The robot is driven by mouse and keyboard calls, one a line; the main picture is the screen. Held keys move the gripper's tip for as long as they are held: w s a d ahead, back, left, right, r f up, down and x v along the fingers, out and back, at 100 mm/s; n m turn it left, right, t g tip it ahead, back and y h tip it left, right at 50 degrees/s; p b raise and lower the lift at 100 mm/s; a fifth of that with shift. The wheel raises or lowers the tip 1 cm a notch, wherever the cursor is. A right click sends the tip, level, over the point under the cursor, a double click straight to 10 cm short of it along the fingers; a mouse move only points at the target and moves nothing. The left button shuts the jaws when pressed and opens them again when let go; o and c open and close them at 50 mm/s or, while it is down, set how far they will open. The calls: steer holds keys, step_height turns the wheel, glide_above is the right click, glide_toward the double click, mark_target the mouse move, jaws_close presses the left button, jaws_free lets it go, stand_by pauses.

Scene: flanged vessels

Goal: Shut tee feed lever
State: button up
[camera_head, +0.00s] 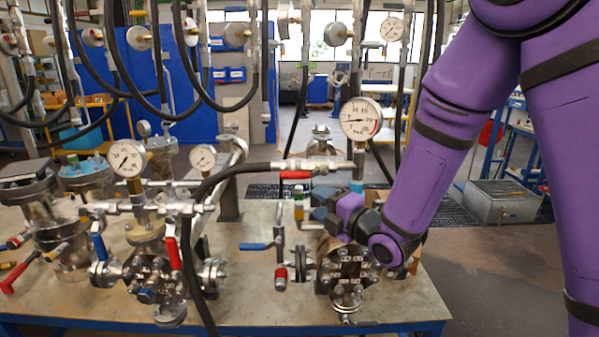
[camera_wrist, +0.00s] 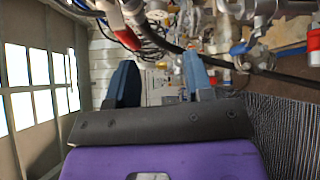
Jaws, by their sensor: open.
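I cannot tell by any label which handle is the tee feed lever. A red lever (camera_head: 295,174) lies along the horizontal pipe above my gripper (camera_head: 322,203), close by it. A blue lever (camera_head: 255,246) points left from a valve left of the right-hand flanged vessel (camera_head: 348,262). In the wrist view my gripper (camera_wrist: 160,80) is open, its two blue fingers wide apart with nothing between them. A red lever (camera_wrist: 127,38) shows just beyond the left finger, apart from it as far as I can see. My arm hides part of the right-hand vessel.
A pressure gauge (camera_head: 361,119) stands above the right-hand vessel, beside my forearm. A black hose (camera_head: 205,190) loops down left of my gripper. More levers, red (camera_head: 172,250) and blue (camera_head: 98,245), crowd the left vessels. The bench top (camera_head: 245,290) is bare at front centre.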

mark_target(299, 178)
steer(key=w+a+r, duration=0.1)
steer(key=w+a, duration=0.1)
steer(key=w+a+r+y, duration=0.1)
steer(key=w+a+r, duration=0.1)
steer(key=w+a+r+n+y, duration=0.1)
steer(key=w+a, duration=0.1)
steer(key=shift+w+a+r, duration=0.1)
steer(key=shift+r, duration=0.1)
stand_by(0.5)
jaws_close()
